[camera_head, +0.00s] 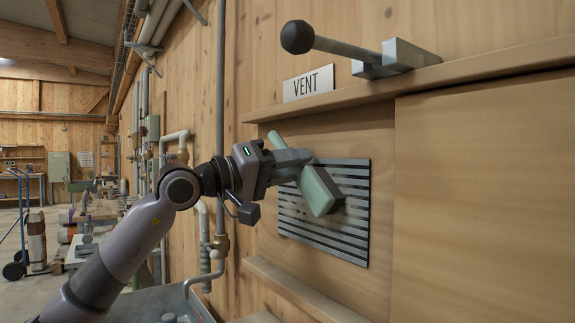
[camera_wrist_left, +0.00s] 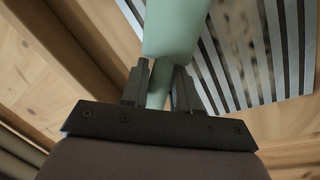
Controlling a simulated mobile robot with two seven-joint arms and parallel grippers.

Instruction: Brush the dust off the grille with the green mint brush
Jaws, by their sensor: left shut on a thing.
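The grille (camera_head: 350,222) is a dark and light slatted panel on the wooden wall below a VENT sign. It also shows in the left wrist view (camera_wrist_left: 262,50), with brownish dust patches on its slats. The green mint brush (camera_head: 320,192) is in my left gripper (camera_head: 305,165), in front of the grille's upper left part. In the left wrist view the fingers (camera_wrist_left: 160,85) are shut on the brush's handle, and the brush's wide block (camera_wrist_left: 175,30) points away. I cannot tell whether its bristles touch the grille. My right gripper is not in view.
A lever with a black ball knob (camera_head: 297,37) sticks out above the VENT sign (camera_head: 309,83). A wooden ledge (camera_head: 300,290) runs below the grille, and a sliding panel (camera_head: 485,200) stands to its right. Grey pipes (camera_head: 220,130) run up the wall at left.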

